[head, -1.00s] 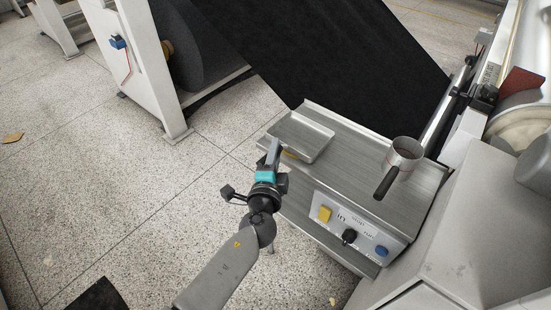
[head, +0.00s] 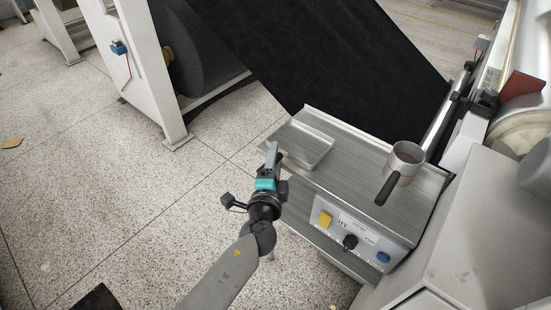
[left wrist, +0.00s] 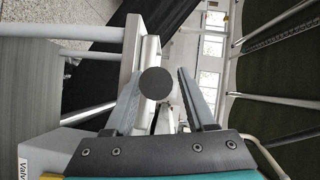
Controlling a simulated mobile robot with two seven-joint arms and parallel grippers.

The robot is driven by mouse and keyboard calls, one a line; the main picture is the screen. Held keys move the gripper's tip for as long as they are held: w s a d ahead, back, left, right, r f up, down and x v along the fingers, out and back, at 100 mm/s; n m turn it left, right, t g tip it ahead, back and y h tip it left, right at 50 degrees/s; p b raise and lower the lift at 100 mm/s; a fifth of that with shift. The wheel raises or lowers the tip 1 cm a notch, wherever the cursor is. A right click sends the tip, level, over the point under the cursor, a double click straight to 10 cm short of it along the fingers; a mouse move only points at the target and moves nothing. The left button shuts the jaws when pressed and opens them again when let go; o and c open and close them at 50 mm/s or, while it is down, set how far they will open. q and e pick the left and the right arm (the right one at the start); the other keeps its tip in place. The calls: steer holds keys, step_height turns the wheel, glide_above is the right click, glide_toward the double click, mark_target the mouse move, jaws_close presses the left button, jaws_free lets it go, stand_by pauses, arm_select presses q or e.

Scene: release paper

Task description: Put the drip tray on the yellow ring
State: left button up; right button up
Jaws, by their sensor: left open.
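The drip tray, a shallow square metal tray (head: 306,146), sits at the far left corner of the steel bench top in the head view. My left gripper (head: 272,152) is open at the tray's near left edge and covers part of it. I cannot tell whether it touches the tray. In the left wrist view the two fingers (left wrist: 157,92) stand apart, with a dark round disc (left wrist: 156,84) showing between them that I cannot identify. I cannot make out the yellow ring; it may be hidden by the tray or gripper. My right gripper is not in view.
A metal pot (head: 405,159) with a black handle stands at the bench's right. The bench's front panel (head: 353,238) carries a yellow button and knobs. Black sheeting (head: 330,55) hangs behind. White machine housing (head: 475,220) borders the right.

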arm_select(q)
steer(key=shift+r, duration=0.15)
steer(key=s+a+r, duration=0.1)
steer(key=s, duration=1.1)
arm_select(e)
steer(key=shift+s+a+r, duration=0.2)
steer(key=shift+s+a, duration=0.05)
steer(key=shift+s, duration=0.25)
arm_select(q)
steer(key=shift+a, duration=0.1)
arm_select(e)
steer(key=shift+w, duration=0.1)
